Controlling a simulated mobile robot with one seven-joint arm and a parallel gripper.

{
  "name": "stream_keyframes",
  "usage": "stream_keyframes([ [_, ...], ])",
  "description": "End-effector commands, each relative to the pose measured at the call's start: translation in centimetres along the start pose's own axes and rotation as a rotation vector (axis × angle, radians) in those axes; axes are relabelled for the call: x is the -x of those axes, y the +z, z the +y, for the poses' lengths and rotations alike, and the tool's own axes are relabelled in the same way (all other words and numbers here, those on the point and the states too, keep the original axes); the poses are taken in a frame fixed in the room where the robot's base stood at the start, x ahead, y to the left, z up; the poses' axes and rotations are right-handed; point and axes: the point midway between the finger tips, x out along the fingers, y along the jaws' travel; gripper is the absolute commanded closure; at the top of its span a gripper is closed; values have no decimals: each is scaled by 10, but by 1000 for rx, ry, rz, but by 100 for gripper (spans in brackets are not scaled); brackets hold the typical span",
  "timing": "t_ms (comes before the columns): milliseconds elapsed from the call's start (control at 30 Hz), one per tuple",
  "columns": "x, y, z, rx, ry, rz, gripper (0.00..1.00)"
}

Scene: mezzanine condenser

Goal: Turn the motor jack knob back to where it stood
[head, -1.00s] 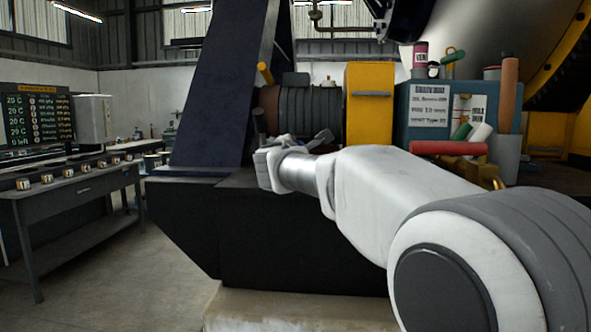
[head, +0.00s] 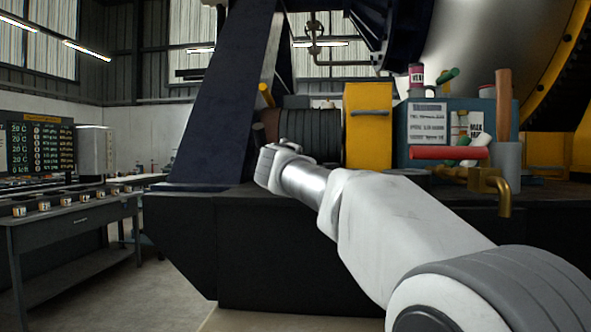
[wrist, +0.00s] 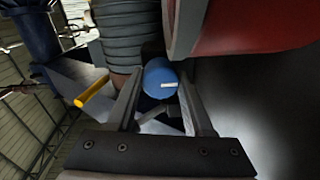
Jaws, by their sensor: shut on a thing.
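The motor jack knob appears to be the blue round piece (wrist: 160,76) with a short white mark on its face in the wrist view. My gripper (wrist: 160,90) has one finger on each side of it and is shut on it. A small grey bar shows between the fingers, nearer the camera. In the head view my gripper (head: 273,162) is in front of the dark ribbed motor (head: 311,130), at the edge of the black base. The knob cannot be made out there.
A yellow block (head: 368,128) stands right of the motor. A yellow handle (wrist: 92,90) sticks out left of my fingers. A blue-grey box (head: 430,118) with rolls and a brass pipe (head: 490,183) are farther right. A workbench (head: 78,215) stands left across open floor.

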Motion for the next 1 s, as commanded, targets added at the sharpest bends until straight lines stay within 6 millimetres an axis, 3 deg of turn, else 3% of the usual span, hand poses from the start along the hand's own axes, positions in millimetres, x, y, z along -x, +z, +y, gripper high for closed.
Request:
stream_keyframes([
  [367, 0, 0, 0, -4, 0, 0, 100],
  [400, 0, 0, 0, -4, 0, 0, 45],
  [567, 0, 0, 0, -3, 0, 0, 18],
  [1000, 10, 0, 0, -3, 0, 1, 18],
])
